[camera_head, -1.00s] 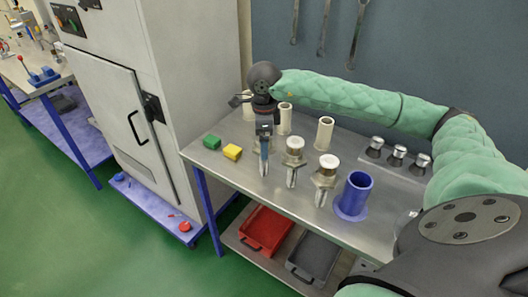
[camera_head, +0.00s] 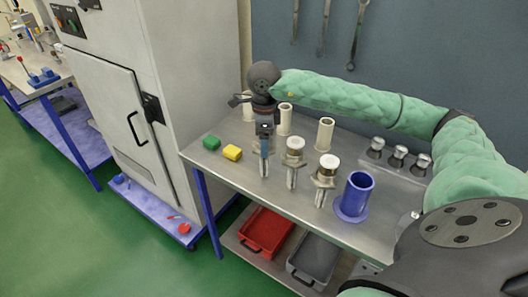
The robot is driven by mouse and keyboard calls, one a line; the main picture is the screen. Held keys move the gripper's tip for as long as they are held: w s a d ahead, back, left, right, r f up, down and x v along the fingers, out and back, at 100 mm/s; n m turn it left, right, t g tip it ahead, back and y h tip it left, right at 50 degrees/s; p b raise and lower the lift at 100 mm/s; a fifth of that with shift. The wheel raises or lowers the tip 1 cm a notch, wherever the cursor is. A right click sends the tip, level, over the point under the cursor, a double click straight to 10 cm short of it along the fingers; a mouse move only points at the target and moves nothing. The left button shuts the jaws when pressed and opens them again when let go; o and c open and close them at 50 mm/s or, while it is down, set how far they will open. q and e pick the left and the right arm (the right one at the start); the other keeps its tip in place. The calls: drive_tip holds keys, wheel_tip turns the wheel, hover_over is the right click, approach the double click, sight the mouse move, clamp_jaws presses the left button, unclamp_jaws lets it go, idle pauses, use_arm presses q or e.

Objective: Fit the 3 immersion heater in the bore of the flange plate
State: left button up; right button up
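Two immersion heaters, each with a white-topped cap, a hex collar and a metal rod, stand upright on the steel bench, one in the middle (camera_head: 295,157) and one to its right (camera_head: 327,170). A similar collar is partly hidden behind my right gripper (camera_head: 264,148), left of them. The gripper points down there; its fingers overlap that collar, and I cannot tell whether they are shut on it. A blue cylinder on a round flange (camera_head: 356,193) stands near the front edge. I cannot make out a flange plate with a bore. My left gripper is out of view.
Red (camera_head: 265,230) and grey (camera_head: 314,259) trays sit below. A cabinet (camera_head: 150,90) stands left.

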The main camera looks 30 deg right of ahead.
wheel_tip(320, 180, up, 15)
drive_tip(key=p, duration=0.4)
idle(2.4)
drive_tip(key=shift+r, duration=0.1)
